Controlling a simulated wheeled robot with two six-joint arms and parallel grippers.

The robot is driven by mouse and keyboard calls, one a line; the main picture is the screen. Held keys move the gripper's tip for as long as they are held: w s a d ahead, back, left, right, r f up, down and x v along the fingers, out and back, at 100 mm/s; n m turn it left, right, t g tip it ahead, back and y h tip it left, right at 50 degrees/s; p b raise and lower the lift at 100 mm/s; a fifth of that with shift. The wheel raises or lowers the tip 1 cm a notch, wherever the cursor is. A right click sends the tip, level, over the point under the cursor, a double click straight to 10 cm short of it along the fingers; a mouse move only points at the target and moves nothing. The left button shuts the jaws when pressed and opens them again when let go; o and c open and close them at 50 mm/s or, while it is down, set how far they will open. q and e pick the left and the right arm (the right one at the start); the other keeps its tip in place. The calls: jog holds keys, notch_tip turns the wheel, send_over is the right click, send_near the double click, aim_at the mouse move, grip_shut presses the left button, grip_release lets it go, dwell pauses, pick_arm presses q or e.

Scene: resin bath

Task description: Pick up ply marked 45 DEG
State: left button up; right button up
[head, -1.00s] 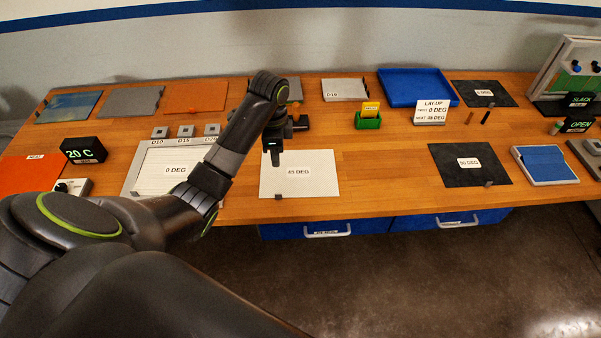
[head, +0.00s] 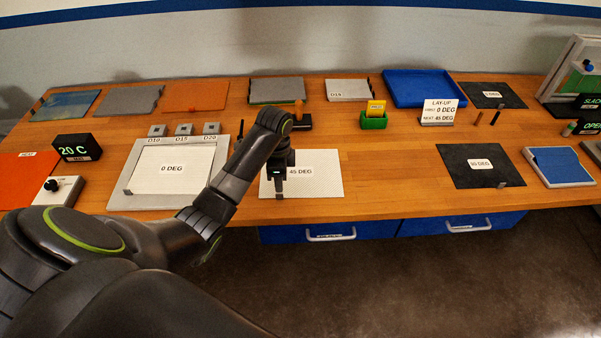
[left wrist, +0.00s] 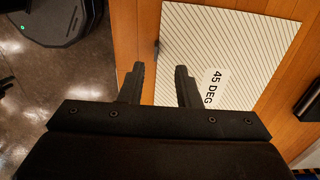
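The ply marked 45 DEG (head: 325,186) is a white sheet lying flat near the table's front edge. It also shows, with diagonal lines, in the left wrist view (left wrist: 215,45). A small dark tab (left wrist: 157,46) sits at its edge there. My left gripper (head: 279,192) is over the ply's front left part in the head view. In the left wrist view the left gripper (left wrist: 159,72) has its two fingers apart with nothing between them, and the tab lies just beyond the gap between the tips. My right gripper is not in view.
A grey frame (head: 121,197) holding a white 0 DEG sheet (head: 188,169) is left of the ply. A dark 90 DEG sheet (head: 460,170) lies to the right. A LAY-UP sign (head: 438,112) and a green card holder (head: 373,123) stand behind. Bare wood lies right of the ply.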

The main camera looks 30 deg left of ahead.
pick_arm(q)
jog(key=shift+s+d+f+p, duration=0.1)
jog(key=shift+s+f+p, duration=0.05)
jog(key=shift+f+p, duration=0.2)
notch_tip(320, 180, down, 4)
jog(key=shift+d+f+p, duration=0.1)
jog(key=shift+f+p, duration=0.05)
jog(key=shift+p, duration=0.3)
grip_shut()
